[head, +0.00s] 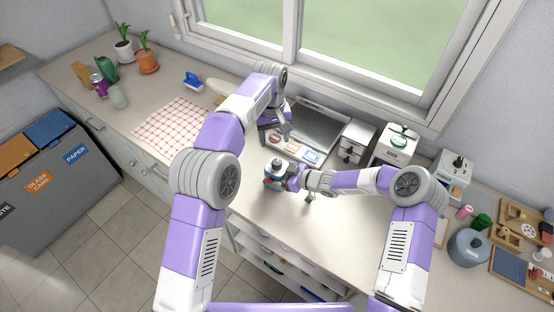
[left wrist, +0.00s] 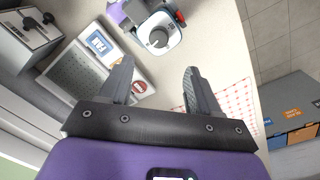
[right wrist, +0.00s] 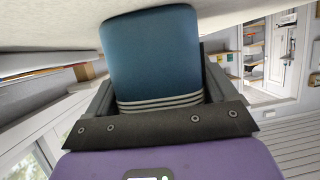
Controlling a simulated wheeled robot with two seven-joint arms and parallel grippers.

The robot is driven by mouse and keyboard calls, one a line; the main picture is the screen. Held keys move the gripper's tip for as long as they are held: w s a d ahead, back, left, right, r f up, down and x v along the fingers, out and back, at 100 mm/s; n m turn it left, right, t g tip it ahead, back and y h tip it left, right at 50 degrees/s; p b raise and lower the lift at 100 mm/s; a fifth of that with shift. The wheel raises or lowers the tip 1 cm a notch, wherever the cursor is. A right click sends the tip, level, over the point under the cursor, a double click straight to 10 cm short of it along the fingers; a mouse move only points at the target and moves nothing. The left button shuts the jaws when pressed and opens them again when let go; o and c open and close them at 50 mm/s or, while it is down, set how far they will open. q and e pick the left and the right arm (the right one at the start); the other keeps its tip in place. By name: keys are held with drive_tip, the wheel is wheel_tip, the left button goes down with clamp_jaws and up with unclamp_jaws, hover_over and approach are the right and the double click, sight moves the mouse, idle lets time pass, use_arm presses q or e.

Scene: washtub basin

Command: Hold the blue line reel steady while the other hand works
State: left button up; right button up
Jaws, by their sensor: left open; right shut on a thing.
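The blue line reel (head: 275,180) stands on the counter near its front edge. In the left wrist view, the reel's top (left wrist: 160,38) is a pale rounded square with a dark grey round piece in the middle. My right gripper (head: 291,179) is shut on the reel from the right. In the right wrist view, the dark blue body (right wrist: 155,55) fills the space between the fingers. My left gripper (head: 277,138) is open and empty, above the counter behind the reel. Its open fingers (left wrist: 160,72) point towards the reel.
A grey drainer (head: 318,128) lies behind, with picture cards (head: 303,153) in front of it. A red checked cloth (head: 172,124) lies to the left. Grey boxes (head: 355,142) and a blue-grey pot (head: 468,247) stand to the right. The counter around the reel's front is clear.

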sight(277, 161)
use_arm(q)
drive_tip(key=f, duration=0.3)
drive_tip(key=f+n, duration=0.1)
drive_tip(key=f, duration=0.3)
drive_tip(key=f+n, duration=0.1)
drive_tip(key=f, duration=0.3)
drive_tip(key=shift+d+f, duration=0.2)
drive_tip(key=shift+d, duration=0.2)
drive_tip(key=c, duration=1)
drive_tip(key=shift+m, duration=0.7)
drive_tip(key=shift+c, duration=0.2)
drive_tip(key=o, duration=1)
drive_tip(key=shift+o, duration=0.2)
